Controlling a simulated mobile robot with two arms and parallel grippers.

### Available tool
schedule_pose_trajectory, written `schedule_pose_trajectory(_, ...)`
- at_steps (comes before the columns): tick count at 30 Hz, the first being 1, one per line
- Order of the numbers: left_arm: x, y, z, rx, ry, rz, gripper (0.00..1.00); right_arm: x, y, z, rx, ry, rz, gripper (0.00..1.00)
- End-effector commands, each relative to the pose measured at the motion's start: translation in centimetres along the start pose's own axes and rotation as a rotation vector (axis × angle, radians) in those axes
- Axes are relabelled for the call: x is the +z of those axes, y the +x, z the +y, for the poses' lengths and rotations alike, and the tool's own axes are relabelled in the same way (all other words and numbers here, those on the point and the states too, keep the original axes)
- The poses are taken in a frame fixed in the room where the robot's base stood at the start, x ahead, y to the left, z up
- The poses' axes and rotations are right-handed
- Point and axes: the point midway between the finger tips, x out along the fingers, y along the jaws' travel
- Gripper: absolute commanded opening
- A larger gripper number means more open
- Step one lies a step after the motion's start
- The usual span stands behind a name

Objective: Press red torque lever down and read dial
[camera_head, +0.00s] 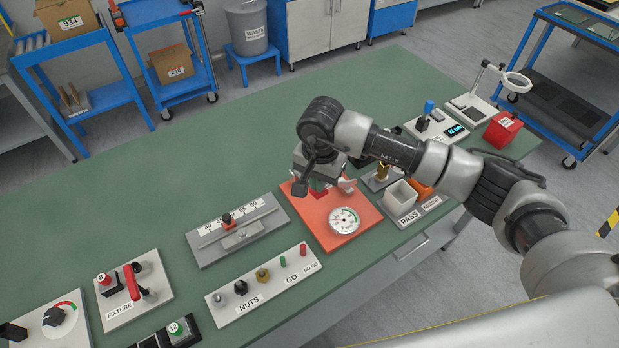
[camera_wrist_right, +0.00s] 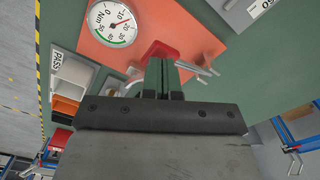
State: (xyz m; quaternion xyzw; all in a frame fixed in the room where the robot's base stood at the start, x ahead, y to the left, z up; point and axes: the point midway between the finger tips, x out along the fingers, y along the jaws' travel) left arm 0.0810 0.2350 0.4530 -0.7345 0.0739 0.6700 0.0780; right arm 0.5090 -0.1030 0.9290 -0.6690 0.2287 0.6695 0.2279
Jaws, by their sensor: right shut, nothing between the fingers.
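The orange torque base (camera_head: 325,230) stands on the green bench, with the round white dial (camera_head: 344,220) at its front. The dial also shows in the right wrist view (camera_wrist_right: 112,24), marked Nm with a green arc; I cannot read its needle surely. The red lever (camera_wrist_right: 161,50) is beside my right fingertips in the wrist view. My right gripper (camera_wrist_right: 163,78) is shut and empty, its fingers reaching the lever's near edge; I cannot tell whether they touch. In the head view my right gripper (camera_head: 318,186) is over the base and hides most of the lever. My left gripper is not seen.
A grey slide scale (camera_head: 238,228) and a white NUTS and GO gauge board (camera_head: 262,285) lie left of the base. The white PASS bin (camera_head: 400,196) and an orange bin (camera_head: 424,188) stand close on its right.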

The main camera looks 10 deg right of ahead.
Motion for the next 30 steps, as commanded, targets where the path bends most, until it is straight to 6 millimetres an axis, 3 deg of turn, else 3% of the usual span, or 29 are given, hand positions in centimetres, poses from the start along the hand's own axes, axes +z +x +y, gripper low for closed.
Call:
schedule_pose_trajectory(18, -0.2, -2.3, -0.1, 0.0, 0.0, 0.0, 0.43, -0.1, -5.2, 0.0, -0.001, 0.0, 0.002, 0.0)
schedule_pose_trajectory(30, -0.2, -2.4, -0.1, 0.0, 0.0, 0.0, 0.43, 0.0, -5.6, 0.0, -0.001, 0.001, 0.0, 0.0)
